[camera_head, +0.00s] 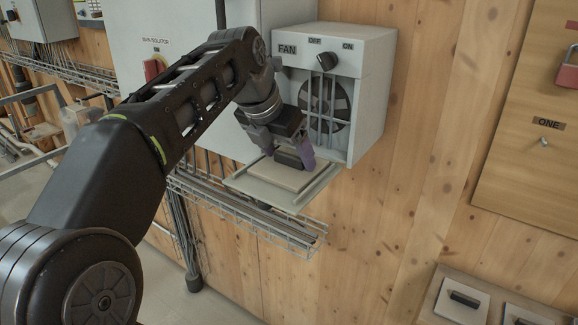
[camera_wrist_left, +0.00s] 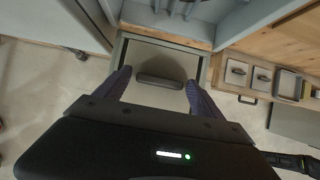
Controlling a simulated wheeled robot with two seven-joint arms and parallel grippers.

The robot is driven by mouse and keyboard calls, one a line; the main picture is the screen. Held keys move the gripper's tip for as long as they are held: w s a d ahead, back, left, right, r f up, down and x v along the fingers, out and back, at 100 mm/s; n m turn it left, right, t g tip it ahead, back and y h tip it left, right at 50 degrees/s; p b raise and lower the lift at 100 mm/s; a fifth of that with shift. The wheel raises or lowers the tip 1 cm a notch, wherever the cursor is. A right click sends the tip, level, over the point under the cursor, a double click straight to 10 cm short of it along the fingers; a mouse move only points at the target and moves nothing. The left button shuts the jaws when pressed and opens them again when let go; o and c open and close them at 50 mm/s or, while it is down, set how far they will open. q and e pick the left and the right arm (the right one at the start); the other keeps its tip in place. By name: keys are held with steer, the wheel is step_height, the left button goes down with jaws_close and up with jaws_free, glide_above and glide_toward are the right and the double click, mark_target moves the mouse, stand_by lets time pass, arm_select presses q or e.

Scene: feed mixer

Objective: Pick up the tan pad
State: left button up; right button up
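The tan pad (camera_head: 278,177) lies flat on a grey tray (camera_head: 237,185) below the fan box and has a dark bar handle (camera_head: 289,159) on top. My left gripper (camera_head: 287,150) is over the pad, at its handle. In the left wrist view, the fingers of the left gripper (camera_wrist_left: 158,84) are open, one at each end of the dark handle (camera_wrist_left: 160,80), with a small gap on both sides. The pad (camera_wrist_left: 155,58) shows around the handle there; its near part is hidden by the gripper. My right gripper is in neither view.
The fan box (camera_head: 372,85), with a knob and grille, stands close behind the gripper. A wire cable tray (camera_head: 285,230) runs below the grey tray. A wooden board (camera_head: 535,150) with a red padlock is at the right. Other handled pads (camera_head: 462,300) lie at the lower right.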

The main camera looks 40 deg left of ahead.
arm_select(q)
steer(key=c, duration=1.2)
steer(key=shift+r, duration=0.1)
